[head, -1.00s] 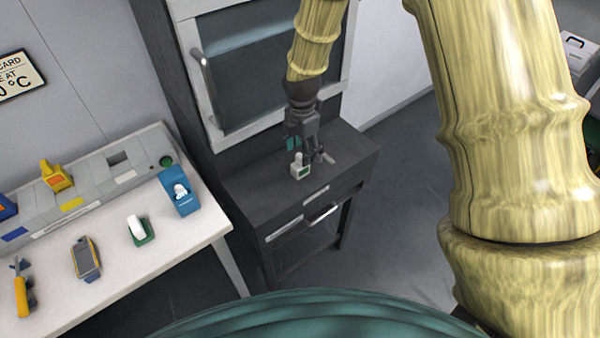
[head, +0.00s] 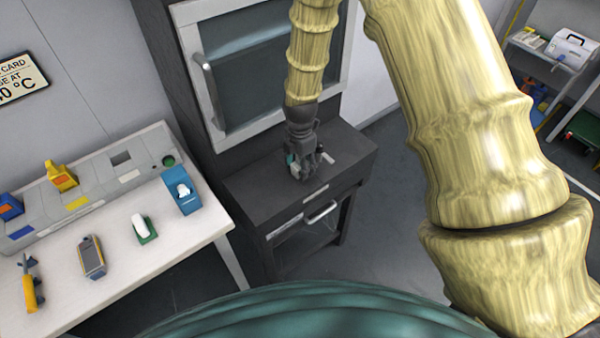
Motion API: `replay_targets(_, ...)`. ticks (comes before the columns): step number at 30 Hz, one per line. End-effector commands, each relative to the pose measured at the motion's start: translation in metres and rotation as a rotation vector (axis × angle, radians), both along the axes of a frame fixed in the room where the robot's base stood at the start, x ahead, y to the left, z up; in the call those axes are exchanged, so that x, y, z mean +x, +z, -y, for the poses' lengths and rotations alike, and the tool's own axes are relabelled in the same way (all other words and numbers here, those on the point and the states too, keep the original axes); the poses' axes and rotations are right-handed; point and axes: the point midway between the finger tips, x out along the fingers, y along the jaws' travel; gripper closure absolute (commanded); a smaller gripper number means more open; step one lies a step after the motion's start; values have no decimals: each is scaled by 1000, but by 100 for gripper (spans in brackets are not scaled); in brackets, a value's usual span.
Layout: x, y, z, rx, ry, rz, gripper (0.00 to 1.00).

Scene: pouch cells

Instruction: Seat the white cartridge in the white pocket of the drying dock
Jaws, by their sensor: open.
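My gripper (head: 308,170) is open and low over the top of the dark cabinet, pointing down. The white cartridge is almost wholly hidden by it; only a pale sliver (head: 292,166) shows at the gripper's left side. I cannot tell whether the fingers straddle or touch it. The grey drying dock (head: 97,189) runs along the back of the white table at left. Its white pocket (head: 121,158), a dark opening above a white label, looks empty. The dock's yellow pocket holds a yellow cartridge (head: 61,177), and its blue pocket a blue one (head: 9,207).
On the white table (head: 125,270) lie a blue box with a white top piece (head: 182,192), a white piece on a green base (head: 143,229), a yellow-grey handheld device (head: 92,257) and a yellow-handled tool (head: 31,285). An oven door with a handle (head: 208,90) rises behind the cabinet top.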

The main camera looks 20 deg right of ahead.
Motion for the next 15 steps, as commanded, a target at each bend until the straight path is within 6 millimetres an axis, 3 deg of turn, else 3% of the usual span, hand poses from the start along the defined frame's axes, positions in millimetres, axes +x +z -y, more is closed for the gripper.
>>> replay_targets(6,0,0,0,0,0,0,45)
replay_targets(15,0,0,0,0,0,0,99)
